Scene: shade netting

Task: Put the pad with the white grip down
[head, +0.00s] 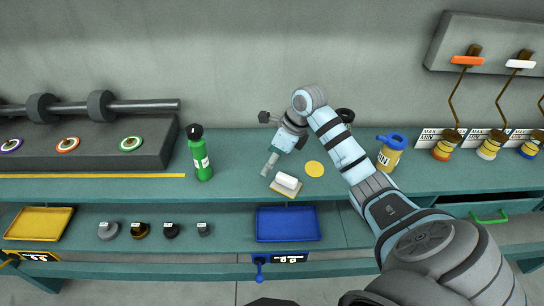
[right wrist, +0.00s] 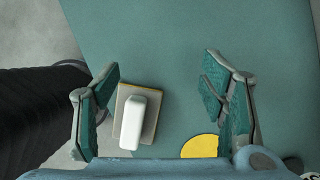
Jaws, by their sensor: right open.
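The pad with the white grip (head: 287,183) lies flat on the green bench top near its front edge, its white block facing up. In the right wrist view the tan and grey pad (right wrist: 150,129) sits between my open fingers, closer to the left one, with the white grip (right wrist: 133,122) clear of both. My right gripper (head: 270,165) is open and empty, just behind and left of the pad in the head view; its spread fingers also show in the right wrist view (right wrist: 162,75). My left gripper is not in view.
A yellow disc (head: 314,169) lies right of the pad. A green bottle (head: 201,158) stands left, and a yellow container with a blue top (head: 388,156) stands right, near my arm. A blue tray (head: 288,224) and several dark knobs sit on the lower shelf.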

